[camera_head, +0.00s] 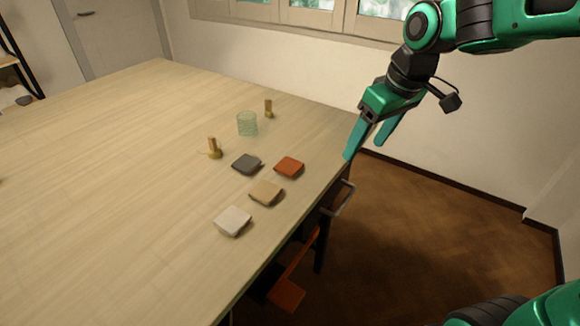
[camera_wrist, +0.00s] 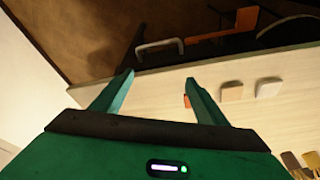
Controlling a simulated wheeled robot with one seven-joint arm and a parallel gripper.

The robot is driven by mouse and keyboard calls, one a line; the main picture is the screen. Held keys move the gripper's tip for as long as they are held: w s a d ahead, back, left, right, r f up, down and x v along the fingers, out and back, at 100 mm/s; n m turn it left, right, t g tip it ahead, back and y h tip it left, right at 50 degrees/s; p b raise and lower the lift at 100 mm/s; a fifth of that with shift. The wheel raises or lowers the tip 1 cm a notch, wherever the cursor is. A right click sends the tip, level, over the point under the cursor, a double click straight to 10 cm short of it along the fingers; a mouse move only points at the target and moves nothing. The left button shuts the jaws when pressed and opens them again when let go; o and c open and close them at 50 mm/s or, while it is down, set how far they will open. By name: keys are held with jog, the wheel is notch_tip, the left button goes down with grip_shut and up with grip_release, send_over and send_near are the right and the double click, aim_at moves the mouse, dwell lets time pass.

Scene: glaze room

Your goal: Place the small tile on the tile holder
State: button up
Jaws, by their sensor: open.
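Several small square tiles lie flat on the table: a dark grey tile (camera_head: 247,163), an orange-red tile (camera_head: 289,166), a tan tile (camera_head: 266,192) and a white tile (camera_head: 233,221). I cannot tell which one is the small tile. I cannot pick out the tile holder with certainty. My gripper (camera_head: 365,150) is open and empty, above the table's right edge, to the right of the tiles. In the wrist view the orange-red tile (camera_wrist: 187,101) is partly hidden behind a finger of my gripper (camera_wrist: 160,78); the tan (camera_wrist: 232,91) and white (camera_wrist: 268,87) tiles show beside it.
A greenish glass (camera_head: 247,123) and two small brass-coloured upright pieces, one nearer (camera_head: 213,148) and one farther (camera_head: 268,108), stand behind the tiles. A metal handle (camera_head: 343,198) and an orange piece (camera_head: 287,294) are beside and below the table edge. The table's left side is mostly clear.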

aim_at(290, 165)
jog(key=w+a+n, duration=0.1)
jog(key=a, duration=0.3)
jog(key=w+a+f+n+y, duration=0.1)
jog(key=a, duration=0.4)
jog(key=w+a+f+n, duration=0.1)
jog(key=a+n, duration=0.1)
jog(key=a, duration=0.2)
jog(key=shift+w+a+f+y, duration=0.2)
jog(key=shift+w+a+y, duration=0.1)
jog(key=shift+y, duration=0.1)
jog(key=shift+x, duration=3.1)
jog(key=shift+s, duration=0.15)
jog(key=shift+c, duration=0.7)
jog(key=c, duration=1.1)
